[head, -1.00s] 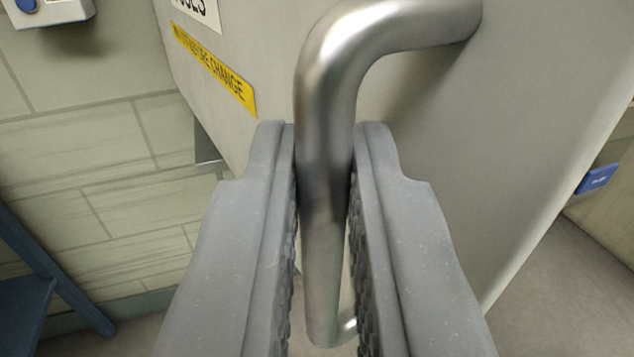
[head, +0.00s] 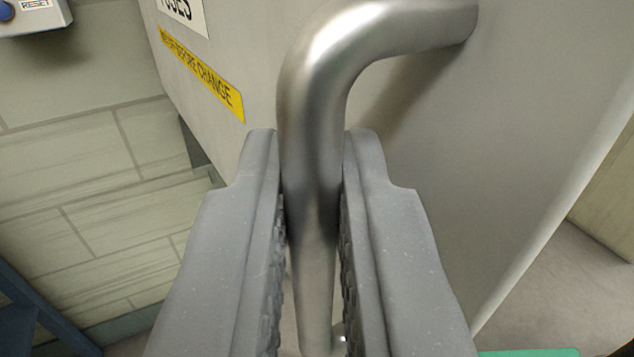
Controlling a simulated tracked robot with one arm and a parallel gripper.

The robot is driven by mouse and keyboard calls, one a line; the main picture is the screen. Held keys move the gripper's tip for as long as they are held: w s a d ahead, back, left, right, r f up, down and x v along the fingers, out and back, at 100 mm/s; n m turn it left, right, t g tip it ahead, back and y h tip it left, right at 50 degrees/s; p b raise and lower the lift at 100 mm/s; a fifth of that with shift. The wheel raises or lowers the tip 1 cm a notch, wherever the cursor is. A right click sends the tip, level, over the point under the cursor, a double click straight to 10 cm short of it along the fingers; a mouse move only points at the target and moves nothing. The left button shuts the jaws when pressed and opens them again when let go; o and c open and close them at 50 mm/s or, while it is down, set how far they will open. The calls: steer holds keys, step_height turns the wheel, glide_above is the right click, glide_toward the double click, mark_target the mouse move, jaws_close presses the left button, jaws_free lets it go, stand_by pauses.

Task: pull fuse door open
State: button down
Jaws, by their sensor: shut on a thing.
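The fuse door (head: 500,150) is a pale grey panel that fills the upper middle and right of the view. It carries a bent metal bar handle (head: 335,70). A "FUSES"-type label, partly cut off, and a yellow warning strip (head: 203,77) sit on its left part. My gripper (head: 312,175) is shut on the handle, with one finger on each side of the bar. The lower end of the handle is partly hidden between the fingers. The door's right edge shows as a slanting line, with floor beyond it.
A grey box with a blue button and a RESET label (head: 36,5) is on the tiled wall (head: 80,170) at the upper left. A blue frame (head: 35,310) stands at the lower left. A green patch (head: 530,352) shows at the bottom right.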

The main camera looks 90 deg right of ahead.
steer(key=shift+d+f, duration=0.1)
steer(key=c, duration=1.5)
jaws_free()
steer(key=shift+w+f, duration=0.1)
steer(key=shift+w, duration=0.15)
steer(key=shift+s+a, duration=0.1)
steer(key=shift+a, duration=0.1)
steer(key=shift+r, duration=0.2)
